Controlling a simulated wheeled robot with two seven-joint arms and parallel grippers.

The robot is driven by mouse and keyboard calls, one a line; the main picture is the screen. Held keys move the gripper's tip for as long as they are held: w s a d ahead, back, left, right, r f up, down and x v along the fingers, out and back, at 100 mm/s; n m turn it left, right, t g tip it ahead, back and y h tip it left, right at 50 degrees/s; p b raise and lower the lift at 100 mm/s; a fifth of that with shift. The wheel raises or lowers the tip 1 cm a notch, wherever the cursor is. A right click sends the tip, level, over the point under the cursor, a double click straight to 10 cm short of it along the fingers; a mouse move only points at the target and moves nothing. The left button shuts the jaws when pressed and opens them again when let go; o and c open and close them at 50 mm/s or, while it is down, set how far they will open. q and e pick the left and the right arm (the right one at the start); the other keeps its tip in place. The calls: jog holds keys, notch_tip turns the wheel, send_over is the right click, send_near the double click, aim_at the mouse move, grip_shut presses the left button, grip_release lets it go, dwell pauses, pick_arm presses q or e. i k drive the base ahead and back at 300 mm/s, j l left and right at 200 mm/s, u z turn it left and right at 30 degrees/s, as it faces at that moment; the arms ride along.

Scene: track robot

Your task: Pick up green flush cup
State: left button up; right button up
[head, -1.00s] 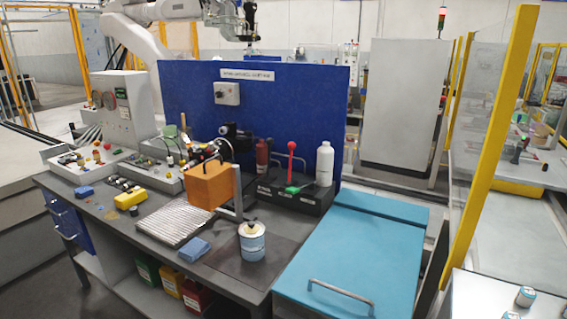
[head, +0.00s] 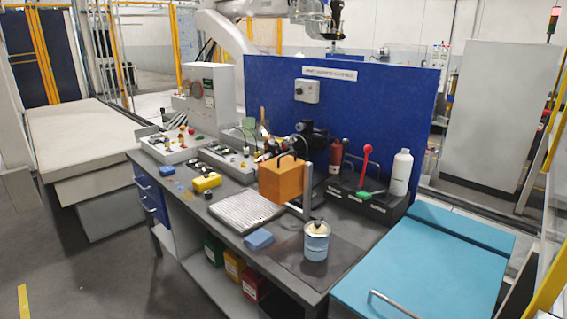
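No thing in the head view is clearly a cup. A small green object (head: 371,196) lies on the black stand (head: 376,207) beside the red-knobbed lever (head: 366,160); its shape is too small to tell. A green bin (head: 214,250) stands on the shelf under the bench. A pale green upright piece (head: 249,124) shows behind the parts trays. Neither of my grippers is in view.
The grey workbench (head: 226,236) holds an orange box (head: 282,181), a ribbed plate (head: 234,211), a white-and-blue can (head: 316,243), a blue cloth (head: 259,239) and a white bottle (head: 401,173). A blue panel (head: 390,100) backs it. A teal-topped cabinet (head: 430,275) adjoins right.

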aim_at(249, 123)
jog(key=i+j, duration=0.2)
jog(key=j, duration=0.2)
jog(key=i+j, duration=0.2)
jog(key=j, duration=0.2)
jog(key=i+j, duration=0.2)
jog(key=j, duration=0.2)
jog(key=i+j, duration=0.2)
jog(key=j, duration=0.2)
jog(key=i+j, duration=0.2)
jog(key=j, duration=0.2)
jog(key=i+j, duration=0.2)
jog(key=j, duration=0.2)
jog(key=i+j+z, duration=0.1)
jog(key=j, duration=0.3)
jog(key=i+j, duration=0.25)
jog(key=j, duration=0.2)
